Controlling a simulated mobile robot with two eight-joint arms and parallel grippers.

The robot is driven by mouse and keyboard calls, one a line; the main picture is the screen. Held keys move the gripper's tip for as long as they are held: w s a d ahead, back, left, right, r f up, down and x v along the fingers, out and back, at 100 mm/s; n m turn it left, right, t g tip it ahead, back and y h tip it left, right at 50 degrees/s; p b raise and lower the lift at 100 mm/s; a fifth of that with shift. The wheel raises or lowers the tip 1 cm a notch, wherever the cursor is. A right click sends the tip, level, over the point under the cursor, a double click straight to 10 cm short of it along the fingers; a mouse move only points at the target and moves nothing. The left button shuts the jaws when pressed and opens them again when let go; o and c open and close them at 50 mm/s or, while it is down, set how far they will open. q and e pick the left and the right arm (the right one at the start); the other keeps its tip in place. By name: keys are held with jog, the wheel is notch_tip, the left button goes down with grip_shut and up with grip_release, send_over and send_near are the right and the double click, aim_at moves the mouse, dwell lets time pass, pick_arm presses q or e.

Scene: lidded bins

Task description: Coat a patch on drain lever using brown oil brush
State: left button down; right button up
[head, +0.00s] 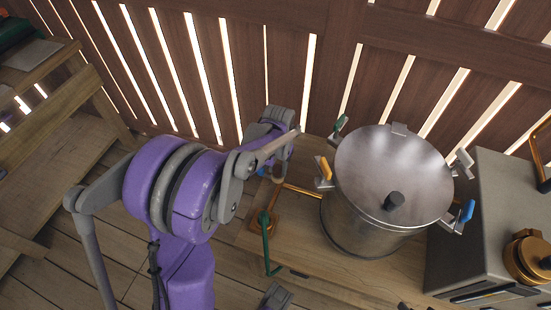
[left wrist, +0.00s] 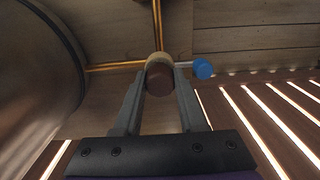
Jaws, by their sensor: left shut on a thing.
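My left gripper (left wrist: 158,85) is shut on the brown oil brush (left wrist: 158,76), whose rounded brown end with a tan band shows between the grey fingers. A drain lever with a blue knob (left wrist: 203,69) lies just right of the fingers in the left wrist view, close to the brush; I cannot tell whether they touch. In the head view my left gripper (head: 266,169) is left of the pot, low beside its copper piping, and mostly hidden by my arm; the brush is hard to make out there.
A large metal pot (head: 375,225) with colored lid clamps stands right of my left gripper. Copper pipe (head: 303,190) leads from it. A green lever (head: 266,243) stands on the bench in front. A grey box (head: 490,205) is at right, and a slatted wall (head: 250,60) behind.

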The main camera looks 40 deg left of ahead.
aim_at(277, 168)
pick_arm(q)
jog(key=shift+r+p, duration=1.4)
jog(key=shift+r, duration=1)
jog(key=shift+s, duration=0.1)
